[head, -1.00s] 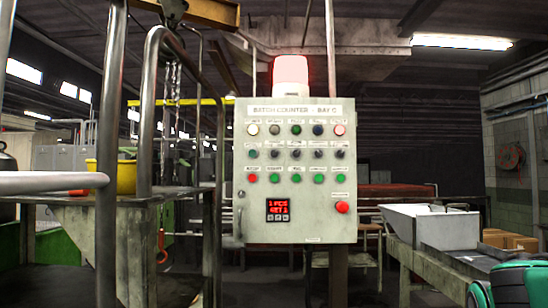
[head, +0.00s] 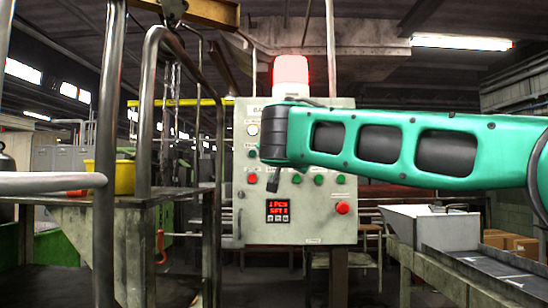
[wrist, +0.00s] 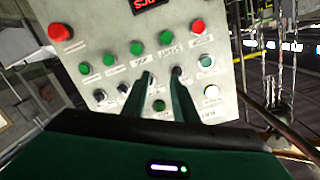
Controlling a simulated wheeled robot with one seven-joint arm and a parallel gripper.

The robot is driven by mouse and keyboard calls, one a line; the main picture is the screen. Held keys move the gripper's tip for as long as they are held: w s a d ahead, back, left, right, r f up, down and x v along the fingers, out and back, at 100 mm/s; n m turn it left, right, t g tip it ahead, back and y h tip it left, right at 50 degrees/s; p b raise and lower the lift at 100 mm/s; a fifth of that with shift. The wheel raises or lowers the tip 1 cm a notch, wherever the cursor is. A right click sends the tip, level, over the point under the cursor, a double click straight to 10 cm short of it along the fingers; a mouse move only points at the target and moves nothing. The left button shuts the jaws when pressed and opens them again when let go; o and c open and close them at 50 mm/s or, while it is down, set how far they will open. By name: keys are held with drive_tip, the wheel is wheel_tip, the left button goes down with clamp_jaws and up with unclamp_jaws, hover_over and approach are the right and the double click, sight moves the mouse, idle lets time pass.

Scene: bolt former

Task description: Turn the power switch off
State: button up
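The grey control panel (head: 310,228) stands upright ahead, with rows of lamps, selectors and buttons, and its red display (head: 278,210) is lit. My arm hides much of its upper rows in the head view. The wrist view shows the panel turned over. My gripper (wrist: 162,76) is open and empty, its two fingers reaching towards the selector row. A dark selector (wrist: 178,71) sits by the right fingertip; contact cannot be told. A teal-green control (wrist: 207,61) is beside it at the row's end. Labels are too blurred to tell which is the power switch.
A red mushroom button (head: 342,208) is on the panel's lower right. A red beacon (head: 291,76) sits on top. Metal railings (head: 107,200) stand close on the left. A conveyor with a pale bin (head: 430,228) is on the right.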

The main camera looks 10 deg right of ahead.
wheel_tip(320, 180, up, 3)
drive_tip(key=a, duration=0.3)
drive_tip(key=x, duration=1.1)
drive_tip(key=shift+r+t, duration=0.35)
drive_tip(key=shift+t, duration=0.05)
drive_tip(key=shift+d, duration=0.1)
clamp_jaws()
